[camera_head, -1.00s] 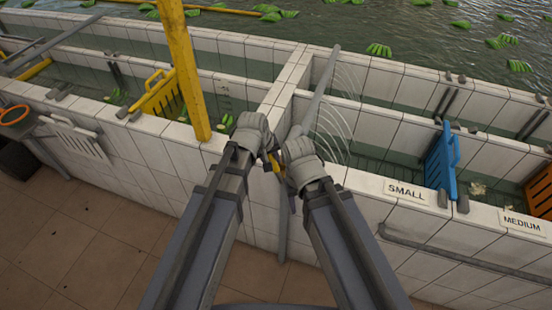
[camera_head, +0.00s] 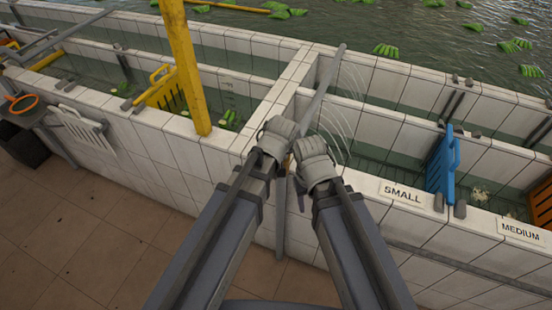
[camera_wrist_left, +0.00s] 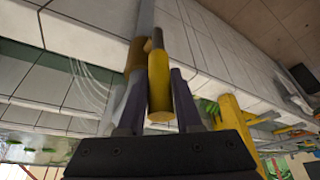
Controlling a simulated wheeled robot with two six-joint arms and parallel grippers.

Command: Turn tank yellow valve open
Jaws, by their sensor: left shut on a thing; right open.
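The yellow valve handle (camera_wrist_left: 160,85) sits between the fingers of my left gripper (camera_wrist_left: 158,92) in the left wrist view, beside a brass-coloured valve body on the grey pipe (camera_wrist_left: 143,20). The handle looks roughly in line with the pipe. In the head view the left gripper (camera_head: 279,145) is at the tank wall, over the pipe (camera_head: 322,85), and hides most of the valve. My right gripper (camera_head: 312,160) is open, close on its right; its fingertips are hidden. Thin water jets (camera_head: 345,112) spray beside the pipe.
A tiled tank wall (camera_head: 180,160) runs across the front. A yellow post (camera_head: 183,65) stands at left of my grippers. A blue gate (camera_head: 441,165), an orange gate (camera_head: 542,205) and the SMALL sign (camera_head: 401,193) are at right. The floor in front is clear.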

